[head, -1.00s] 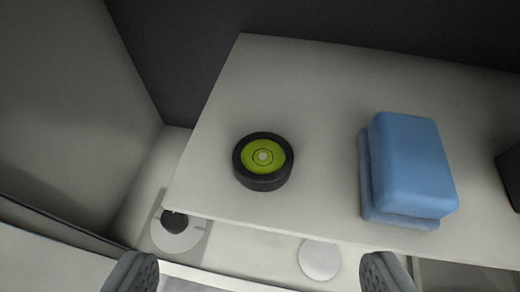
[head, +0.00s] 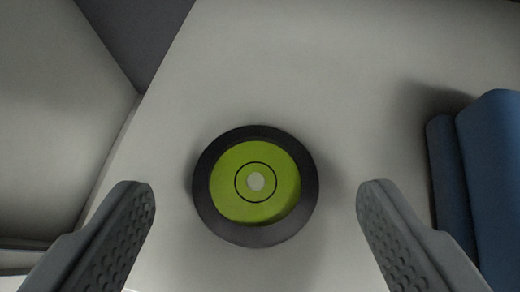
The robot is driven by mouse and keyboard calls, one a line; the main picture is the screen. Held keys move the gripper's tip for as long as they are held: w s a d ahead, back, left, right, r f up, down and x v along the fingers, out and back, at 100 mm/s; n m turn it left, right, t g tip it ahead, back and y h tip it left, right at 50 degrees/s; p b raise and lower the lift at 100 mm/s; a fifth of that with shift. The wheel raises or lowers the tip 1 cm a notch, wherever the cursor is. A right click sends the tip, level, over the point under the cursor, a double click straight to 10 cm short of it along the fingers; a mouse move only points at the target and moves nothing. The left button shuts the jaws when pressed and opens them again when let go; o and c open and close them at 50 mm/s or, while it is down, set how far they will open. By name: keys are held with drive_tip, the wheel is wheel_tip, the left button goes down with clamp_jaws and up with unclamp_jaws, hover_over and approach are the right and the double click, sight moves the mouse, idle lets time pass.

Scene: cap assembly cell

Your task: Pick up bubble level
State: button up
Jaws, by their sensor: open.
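The bubble level (head: 256,184) is a round black-rimmed disc with a yellow-green face, a thin black ring and a pale bubble in its centre. It lies flat on a pale shelf (head: 300,70) in the middle of the view. My gripper (head: 256,190) is open, with one grey finger to the left of the level and one to the right. There is a gap between each finger and the rim, and neither appears to touch it. The gripper holds nothing.
A blue block-like object (head: 492,180) stands on the shelf at the right edge, close beyond my right finger. The shelf's left edge runs near my left finger, with a pale wall (head: 50,130) past it. The shelf behind the level is clear.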

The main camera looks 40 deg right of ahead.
sight(255, 187)
drive_tip(key=shift+x, duration=1.05)
drive_tip(key=shift+c, duration=0.2)
drive_tip(key=c, duration=1)
drive_tip(key=shift+r, duration=0.1)
